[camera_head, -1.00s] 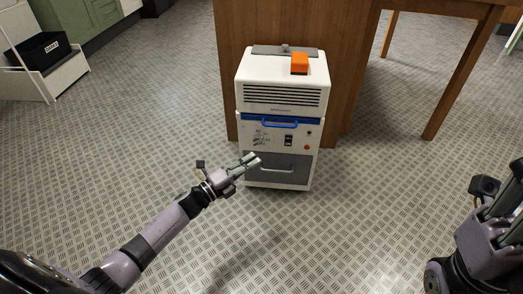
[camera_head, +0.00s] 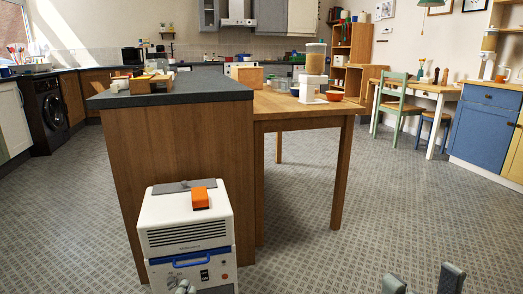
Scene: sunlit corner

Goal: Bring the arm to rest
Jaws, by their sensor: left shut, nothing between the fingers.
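My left gripper (camera_head: 185,288) shows only as fingertips at the bottom edge, in front of the lower part of a white wheeled-cabinet-like machine (camera_head: 158,212). The fingertips are together, with nothing seen between them; the rest of the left arm is out of the picture. My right gripper (camera_head: 423,282) shows at the bottom right as two grey fingers standing well apart, with nothing visible between them. Its body is cut off by the bottom edge.
The machine has a blue handle (camera_head: 190,260) and an orange block (camera_head: 200,198) on top. A wooden island (camera_head: 180,145) stands behind it, and a wooden table (camera_head: 303,110) adjoins it. Open patterned floor (camera_head: 400,200) lies to the right.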

